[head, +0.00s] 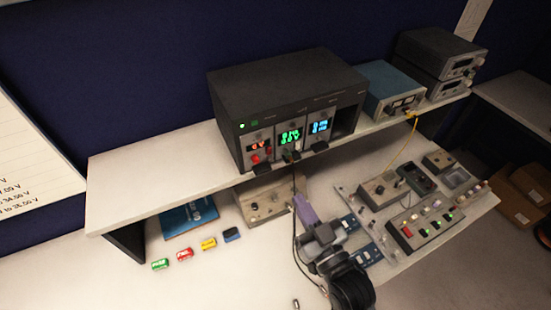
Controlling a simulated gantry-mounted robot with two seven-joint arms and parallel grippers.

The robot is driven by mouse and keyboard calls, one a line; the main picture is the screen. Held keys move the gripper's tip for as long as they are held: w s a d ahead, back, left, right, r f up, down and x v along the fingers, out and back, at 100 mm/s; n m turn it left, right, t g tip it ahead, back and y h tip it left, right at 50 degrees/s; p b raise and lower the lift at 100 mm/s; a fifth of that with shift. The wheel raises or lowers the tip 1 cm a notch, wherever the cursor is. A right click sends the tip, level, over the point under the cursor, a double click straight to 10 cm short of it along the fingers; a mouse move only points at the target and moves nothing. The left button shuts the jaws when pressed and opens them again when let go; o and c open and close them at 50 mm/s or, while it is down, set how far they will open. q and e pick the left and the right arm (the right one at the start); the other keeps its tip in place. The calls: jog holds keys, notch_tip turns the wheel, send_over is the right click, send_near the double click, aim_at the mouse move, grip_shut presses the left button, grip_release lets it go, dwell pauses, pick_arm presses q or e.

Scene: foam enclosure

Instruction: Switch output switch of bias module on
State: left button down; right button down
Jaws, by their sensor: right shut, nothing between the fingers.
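A dark rack unit (285,85) stands on the white shelf and holds several modules with lit displays: red at left, green in the middle, blue at right. Which one is the bias module I cannot read from its label. The middle module (291,137) shows green figures and has small controls below, too small to tell their position. My right gripper (300,204) is shut and empty, below and in front of the rack, its purple fingers pointing up towards it. It is apart from the modules. My left gripper is not in view.
A grey box (262,202) with knobs sits under the shelf, behind the gripper. A sloped control panel (425,228) stands to the right. Dark cables hang from the rack. Several small coloured blocks (184,254) lie at left. The left shelf top (150,172) is clear.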

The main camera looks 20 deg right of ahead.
jog(key=p, duration=0.3)
send_near(270, 150)
jog(key=w, duration=0.2)
jog(key=w+r, duration=0.1)
jog(key=w, duration=0.2)
jog(key=shift+a, duration=0.2)
jog(key=shift+w, duration=0.9)
